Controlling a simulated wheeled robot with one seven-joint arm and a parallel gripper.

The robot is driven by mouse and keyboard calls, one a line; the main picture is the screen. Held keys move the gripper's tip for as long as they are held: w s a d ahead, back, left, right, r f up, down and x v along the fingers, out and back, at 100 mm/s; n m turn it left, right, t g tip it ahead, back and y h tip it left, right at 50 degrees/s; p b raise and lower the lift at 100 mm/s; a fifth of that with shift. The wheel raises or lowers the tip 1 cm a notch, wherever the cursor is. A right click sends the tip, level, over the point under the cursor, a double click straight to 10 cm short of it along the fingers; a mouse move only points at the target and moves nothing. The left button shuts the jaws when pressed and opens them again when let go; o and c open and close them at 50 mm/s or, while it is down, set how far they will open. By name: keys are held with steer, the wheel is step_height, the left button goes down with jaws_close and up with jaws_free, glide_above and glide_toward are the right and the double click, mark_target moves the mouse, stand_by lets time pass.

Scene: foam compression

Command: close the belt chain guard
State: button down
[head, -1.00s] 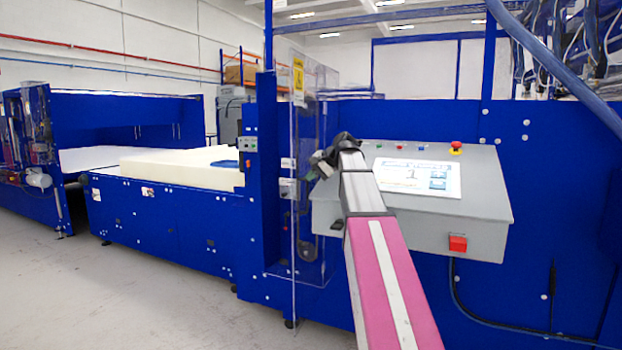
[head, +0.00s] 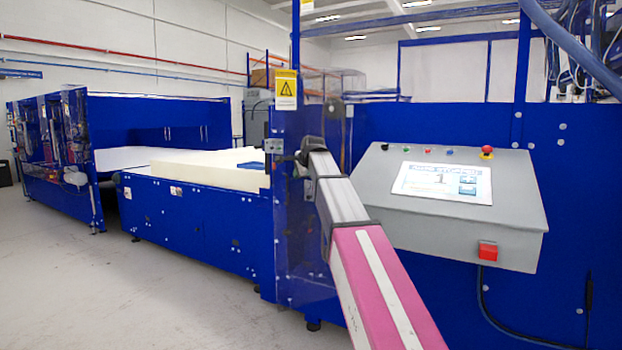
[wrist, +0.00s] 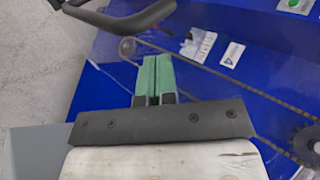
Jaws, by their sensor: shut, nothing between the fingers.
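The belt chain guard (head: 300,255) is a clear panel with a yellow warning label (head: 286,90) at its top left. It stands in front of the blue frame beside the control box; I cannot tell whether it is flush. In the wrist view the chain (wrist: 235,78) runs diagonally across blue metal to a sprocket (wrist: 310,142). My gripper (wrist: 152,78) has its green fingertips together with nothing between them. A black curved bar, handle-like, (wrist: 128,20) lies just beyond the tips, apart from them in the picture. In the head view my arm hides the fingers.
A grey control box (head: 455,210) with a screen and buttons stands right of my arm. A blue conveyor bed (head: 200,225) carries a cream foam block (head: 215,172) at left. The grey floor (head: 130,290) at front left is clear.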

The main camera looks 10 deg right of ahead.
steer(key=w+d+m+h, duration=0.1)
steer(key=w+m+h, duration=0.6)
steer(key=w, duration=1.7)
steer(key=shift+w+d+m+g+h, duration=0.15)
steer(key=shift+w+m+g+h, duration=0.2)
steer(key=shift+m, duration=1.05)
